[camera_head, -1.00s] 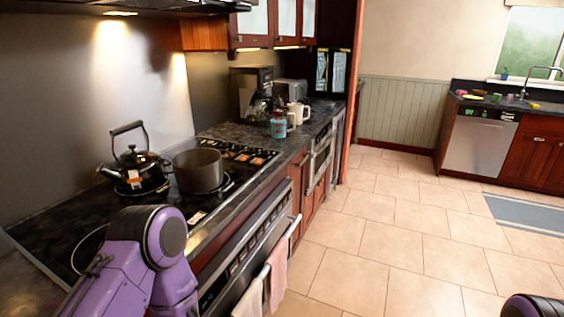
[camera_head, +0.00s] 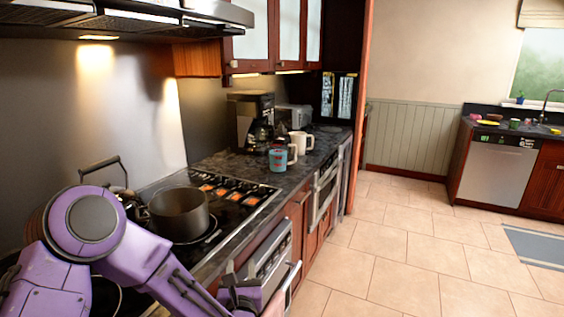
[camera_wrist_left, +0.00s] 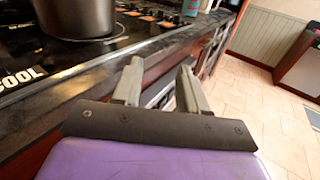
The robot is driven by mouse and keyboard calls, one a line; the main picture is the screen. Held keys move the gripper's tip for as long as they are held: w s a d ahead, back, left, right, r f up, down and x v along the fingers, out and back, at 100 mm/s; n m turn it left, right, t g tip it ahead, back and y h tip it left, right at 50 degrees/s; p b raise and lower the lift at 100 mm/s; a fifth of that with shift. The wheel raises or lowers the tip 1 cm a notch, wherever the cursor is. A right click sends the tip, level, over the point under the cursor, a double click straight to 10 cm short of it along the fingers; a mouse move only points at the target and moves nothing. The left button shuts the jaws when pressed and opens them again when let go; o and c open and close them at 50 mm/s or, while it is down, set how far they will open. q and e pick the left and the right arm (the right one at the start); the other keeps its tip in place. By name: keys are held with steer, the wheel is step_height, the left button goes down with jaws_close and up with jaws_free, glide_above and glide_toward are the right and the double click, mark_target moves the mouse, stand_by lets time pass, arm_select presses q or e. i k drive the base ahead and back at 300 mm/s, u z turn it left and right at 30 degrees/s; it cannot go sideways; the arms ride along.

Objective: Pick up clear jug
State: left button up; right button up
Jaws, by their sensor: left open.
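I cannot pick out a clear jug for certain. A white jug-like vessel with a handle (camera_head: 301,143) stands upright on the counter. A dark glass carafe (camera_head: 260,138) sits in the black coffee maker behind it. My left gripper (camera_wrist_left: 158,82) is open and empty in the left wrist view, in front of the stove's front edge. In the head view the left gripper (camera_head: 242,292) is low and partly hidden by my arm, well short of the vessels. My right gripper is out of view.
A grey pot (camera_head: 179,213) and a kettle, mostly hidden by my arm, stand on the stove. A teal cup (camera_head: 278,159) stands near the white vessel. The range hood (camera_head: 150,14) overhangs the stove.

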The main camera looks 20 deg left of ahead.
mark_target(277, 149)
steer(key=i, duration=2.2)
steer(key=z, duration=0.1)
